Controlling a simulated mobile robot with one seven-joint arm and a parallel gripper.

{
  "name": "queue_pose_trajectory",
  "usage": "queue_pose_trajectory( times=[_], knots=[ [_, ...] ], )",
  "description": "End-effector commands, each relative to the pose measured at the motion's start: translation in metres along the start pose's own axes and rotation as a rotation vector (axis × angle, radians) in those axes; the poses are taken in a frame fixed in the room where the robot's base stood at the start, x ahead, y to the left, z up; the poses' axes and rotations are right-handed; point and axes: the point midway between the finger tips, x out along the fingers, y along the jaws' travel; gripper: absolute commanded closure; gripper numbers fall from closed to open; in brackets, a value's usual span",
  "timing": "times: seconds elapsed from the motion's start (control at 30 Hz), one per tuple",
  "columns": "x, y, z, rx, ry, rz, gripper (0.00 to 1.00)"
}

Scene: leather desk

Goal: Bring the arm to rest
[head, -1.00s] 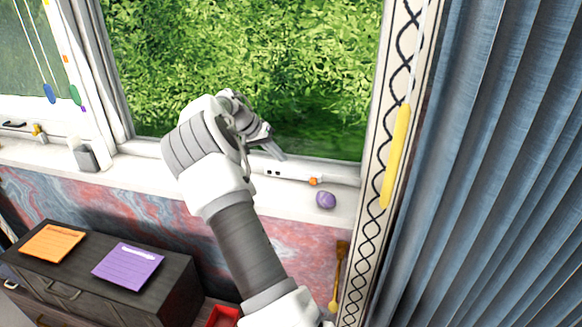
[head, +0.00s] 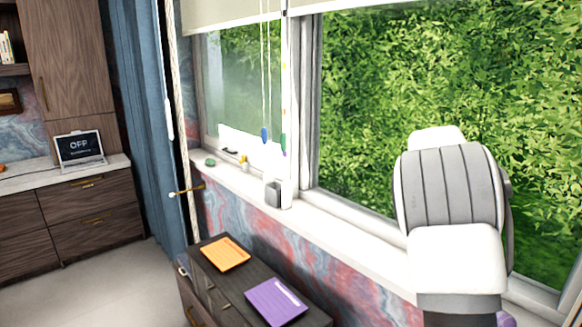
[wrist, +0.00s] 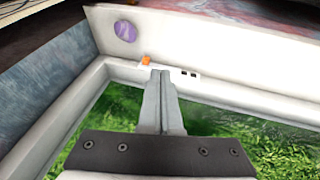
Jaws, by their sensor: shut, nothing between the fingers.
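My arm rises at the right of the head view, in front of the window (head: 370,110), and its wrist housing hides the gripper there. In the wrist view my gripper (wrist: 163,75) is shut and empty, its two fingers pressed together. The fingertips appear over the window frame, near a white strip with a small orange piece (wrist: 146,60). A purple ball (wrist: 125,31) lies on the white sill (wrist: 210,45), apart from the fingers. I cannot tell whether the fingertips touch anything.
A dark cabinet (head: 215,285) stands below the window, with an orange sheet (head: 226,254) and a purple sheet (head: 275,302) on top. A grey container (head: 273,192) stands on the sill. A laptop (head: 80,149) sits on the far-left desk (head: 20,174). Open floor (head: 110,290) shows at left.

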Motion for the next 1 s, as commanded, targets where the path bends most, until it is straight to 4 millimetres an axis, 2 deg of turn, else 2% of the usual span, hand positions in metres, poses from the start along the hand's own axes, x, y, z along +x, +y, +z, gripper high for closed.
queue_pose_trajectory(
  times=[0.03,0.2,0.47,0.6,0.8,1.0],
  knots=[
    [-0.013,0.005,0.010,-0.014,-0.010,-0.041,1.00],
    [-0.047,0.016,0.049,-0.092,-0.030,-0.166,1.00],
    [-0.095,0.032,0.119,-0.238,-0.016,-0.338,1.00],
    [-0.116,0.042,0.161,-0.327,0.011,-0.416,1.00],
    [-0.137,0.059,0.224,-0.463,0.074,-0.503,1.00],
    [-0.144,0.077,0.286,-0.598,0.159,-0.559,1.00]
  ],
)
